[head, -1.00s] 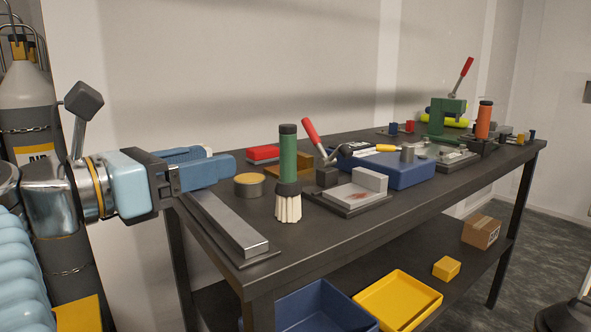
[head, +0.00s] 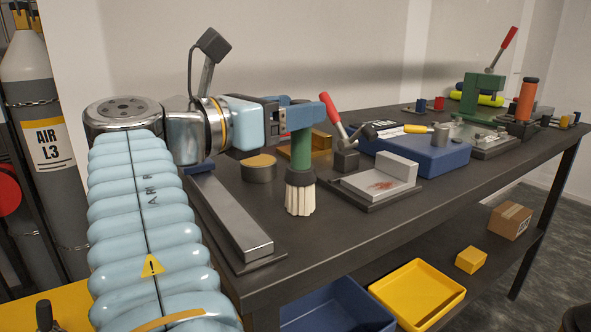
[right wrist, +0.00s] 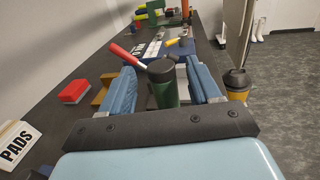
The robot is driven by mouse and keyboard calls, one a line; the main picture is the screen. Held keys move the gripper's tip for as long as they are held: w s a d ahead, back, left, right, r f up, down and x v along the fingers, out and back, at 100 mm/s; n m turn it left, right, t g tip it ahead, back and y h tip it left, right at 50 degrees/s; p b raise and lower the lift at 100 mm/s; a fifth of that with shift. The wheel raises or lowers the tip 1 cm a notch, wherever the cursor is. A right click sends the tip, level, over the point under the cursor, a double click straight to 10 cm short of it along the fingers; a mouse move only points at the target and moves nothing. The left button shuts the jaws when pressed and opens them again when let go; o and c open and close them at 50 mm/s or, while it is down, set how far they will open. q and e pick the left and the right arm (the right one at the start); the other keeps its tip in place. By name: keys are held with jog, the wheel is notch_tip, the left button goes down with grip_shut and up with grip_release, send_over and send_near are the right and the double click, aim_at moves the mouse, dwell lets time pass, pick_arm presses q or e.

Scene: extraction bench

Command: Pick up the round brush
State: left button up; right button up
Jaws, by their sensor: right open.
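The round brush has a green handle (head: 301,152) and a skirt of pale bristles (head: 300,198). It stands upright, bristles down, on the dark bench. My right gripper (head: 310,114) is open at the upper part of the handle, and its near blue finger hides the brush's top in the head view. In the right wrist view, the brush's dark cap and green handle (right wrist: 163,86) stand between the two spread blue fingers. Gaps show on both sides there. My left gripper is in neither view.
A metal bar (head: 231,215) lies left of the brush, with a round tin (head: 259,170) behind it. A plate with a pale block (head: 385,180) and a red-handled lever (head: 333,116) stand close on the right. The bench's front edge is clear.

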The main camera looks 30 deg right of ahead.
jog(key=x, duration=0.4)
jog(key=shift+s, duration=0.1)
jog(key=shift+c, duration=0.3)
jog(key=shift+a, duration=0.1)
jog(key=c, duration=1)
